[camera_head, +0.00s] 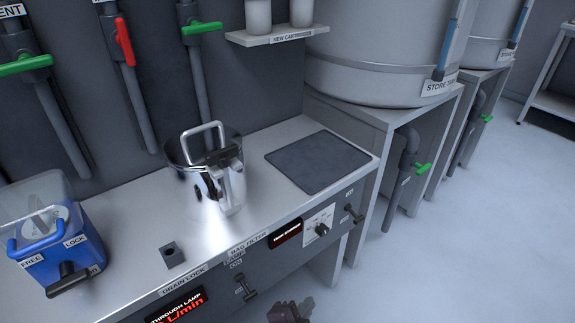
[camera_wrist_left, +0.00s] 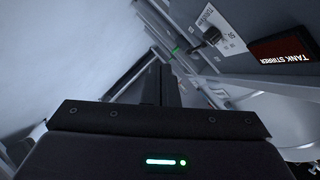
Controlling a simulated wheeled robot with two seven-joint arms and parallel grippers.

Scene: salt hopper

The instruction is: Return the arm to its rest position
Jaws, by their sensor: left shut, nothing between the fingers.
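My left gripper (camera_head: 291,311) shows only as a small dark tip at the bottom edge of the head view, in front of the bench's front panel. In the left wrist view its fingers (camera_wrist_left: 162,85) are closed together with nothing between them. The rest of the left arm is out of the head view. My right gripper is not in either view.
The bench top (camera_head: 130,215) carries a metal vessel (camera_head: 208,165), a dark mat (camera_head: 317,160) and a blue box (camera_head: 50,235). Knobs and a TANK STIRRER display (camera_head: 286,234) are on the front panel. Large tanks (camera_head: 375,55) stand at the back right. Open floor (camera_head: 460,240) lies at right.

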